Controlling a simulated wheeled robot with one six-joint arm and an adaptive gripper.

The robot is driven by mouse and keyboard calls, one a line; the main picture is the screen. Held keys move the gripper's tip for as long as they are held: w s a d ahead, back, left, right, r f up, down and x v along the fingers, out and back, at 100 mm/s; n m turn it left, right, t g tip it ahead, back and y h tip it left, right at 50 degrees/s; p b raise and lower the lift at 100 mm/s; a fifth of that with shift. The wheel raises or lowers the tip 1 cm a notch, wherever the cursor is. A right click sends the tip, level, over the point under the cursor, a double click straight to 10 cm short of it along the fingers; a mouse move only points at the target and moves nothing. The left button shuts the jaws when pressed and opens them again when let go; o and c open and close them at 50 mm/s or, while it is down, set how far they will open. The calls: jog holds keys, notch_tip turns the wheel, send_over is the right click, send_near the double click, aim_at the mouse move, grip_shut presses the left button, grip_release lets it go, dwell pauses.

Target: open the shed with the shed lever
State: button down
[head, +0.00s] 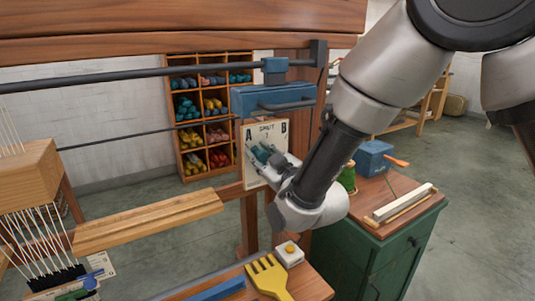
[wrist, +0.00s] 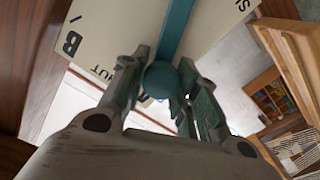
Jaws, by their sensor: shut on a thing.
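The shed lever is a teal bar (wrist: 178,28) with a round teal knob (wrist: 158,80) in the wrist view. It lies over a cream plate (wrist: 115,25) marked with B and part of SHUT. In the head view the plate (head: 266,131) reads A, SHUT and B and hangs on the loom's right post. My gripper (head: 263,156) is in front of the plate there and hides most of the lever. In the wrist view my gripper's fingers (wrist: 160,88) stand either side of the knob, shut on it. The lever's exact angle against the marks cannot be told.
A blue block (head: 272,99) with a dark bar sits just above the plate. A wooden beam (head: 150,220) is at left. A yellow comb (head: 269,277) lies below. A green cabinet (head: 372,252) with a blue box (head: 374,158) stands right. Wool shelves (head: 203,115) are behind.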

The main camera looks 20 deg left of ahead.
jog(key=shift+s+a+f+n, duration=0.25)
jog(key=shift+s+n, duration=0.1)
jog(key=shift+n, duration=0.15)
jog(key=c, duration=1.1)
grip_release()
jog(key=v, duration=1.2)
